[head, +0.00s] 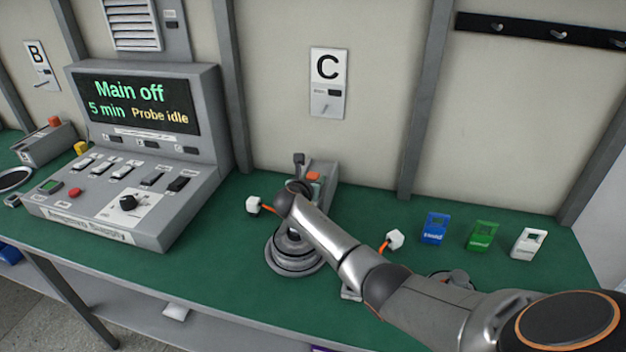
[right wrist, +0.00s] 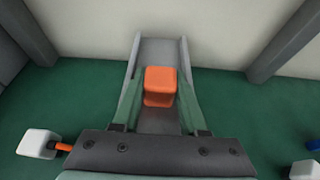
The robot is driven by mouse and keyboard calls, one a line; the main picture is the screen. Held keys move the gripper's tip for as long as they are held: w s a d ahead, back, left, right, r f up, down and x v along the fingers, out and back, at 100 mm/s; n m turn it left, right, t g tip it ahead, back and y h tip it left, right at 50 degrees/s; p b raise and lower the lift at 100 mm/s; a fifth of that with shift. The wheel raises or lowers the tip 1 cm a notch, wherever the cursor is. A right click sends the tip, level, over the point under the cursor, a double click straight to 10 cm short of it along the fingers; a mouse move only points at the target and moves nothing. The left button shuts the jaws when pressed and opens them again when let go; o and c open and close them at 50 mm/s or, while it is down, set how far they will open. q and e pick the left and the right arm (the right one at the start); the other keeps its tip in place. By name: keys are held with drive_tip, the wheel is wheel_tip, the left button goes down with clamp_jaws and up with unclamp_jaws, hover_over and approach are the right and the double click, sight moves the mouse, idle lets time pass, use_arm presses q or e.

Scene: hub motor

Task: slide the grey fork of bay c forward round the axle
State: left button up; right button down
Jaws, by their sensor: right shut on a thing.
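In bay C, a grey hub motor (head: 294,256) with stepped rings stands on the green bench, partly covered by my right arm; its axle is hidden. Behind it a grey channel (head: 328,178) runs toward the wall, and it also shows in the right wrist view (right wrist: 149,55). An orange block (right wrist: 160,86) sits in the channel. My right gripper (right wrist: 160,98) has its two greenish fingers on either side of the block and is shut on it. The grey fork itself cannot be told apart from the channel. My left gripper is out of view.
White cubes on orange stalks stand left (head: 253,205) and right (head: 395,239) of the motor. A grey console (head: 140,165) reading "Main off" is at left. Blue (head: 434,228), green (head: 481,235) and white (head: 528,243) tags lie at right.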

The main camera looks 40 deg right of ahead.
drive_tip(key=shift+s+a+f, duration=0.15)
drive_tip(key=shift+a+f, duration=0.05)
drive_tip(key=shift+f, duration=0.15)
drive_tip(key=c, duration=0.8)
unclamp_jaws()
drive_tip(key=shift+o, duration=0.4)
drive_tip(key=shift+s+r, duration=0.1)
drive_tip(key=shift+r, duration=0.05)
drive_tip(key=shift+r, duration=0.15)
drive_tip(key=shift+s+a+r+p, duration=0.25)
drive_tip(key=shift+a+r+p, duration=0.05)
drive_tip(key=shift+a+p, duration=0.1)
drive_tip(key=p+v, duration=0.1)
drive_tip(key=v, duration=1)
drive_tip(key=shift+s+a+p, duration=0.1)
drive_tip(key=shift+a+p, duration=0.05)
drive_tip(key=shift+p, duration=0.2)
